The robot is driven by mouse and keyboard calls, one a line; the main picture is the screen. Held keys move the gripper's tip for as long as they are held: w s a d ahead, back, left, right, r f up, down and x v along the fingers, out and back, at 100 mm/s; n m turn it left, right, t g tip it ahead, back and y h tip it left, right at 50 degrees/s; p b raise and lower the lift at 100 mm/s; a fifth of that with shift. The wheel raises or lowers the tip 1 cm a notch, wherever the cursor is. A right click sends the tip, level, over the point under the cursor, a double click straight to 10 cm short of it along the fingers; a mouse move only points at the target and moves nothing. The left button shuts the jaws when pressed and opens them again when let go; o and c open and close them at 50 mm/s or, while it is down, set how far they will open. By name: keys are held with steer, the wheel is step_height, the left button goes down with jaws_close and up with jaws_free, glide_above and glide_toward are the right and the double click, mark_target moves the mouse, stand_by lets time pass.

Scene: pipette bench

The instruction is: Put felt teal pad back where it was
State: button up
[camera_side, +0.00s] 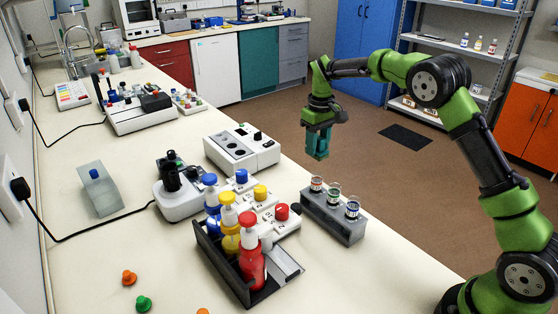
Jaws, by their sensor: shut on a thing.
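My gripper (318,137) hangs in the air beyond the right edge of the bench, over the brown floor. It points down and is shut. A dark teal piece shows at its fingertips and appears to be the felt teal pad (318,147); it is small here, and its outline is hard to separate from the fingers. No other teal pad is clear on the bench.
On the cream bench (100,250), a grey rack (335,222) with three vials stands near the right edge. A black tray (219,270) holds blue, yellow and red bottles. A white device (241,148) stands farther back. Small orange (129,278) and green (144,303) pieces lie at front left.

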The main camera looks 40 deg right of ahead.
step_height(320, 180, down, 10)
steer(key=shift+w+f, duration=0.1)
stand_by(0.4)
steer(key=shift+f, duration=0.15)
steer(key=o, duration=1.1)
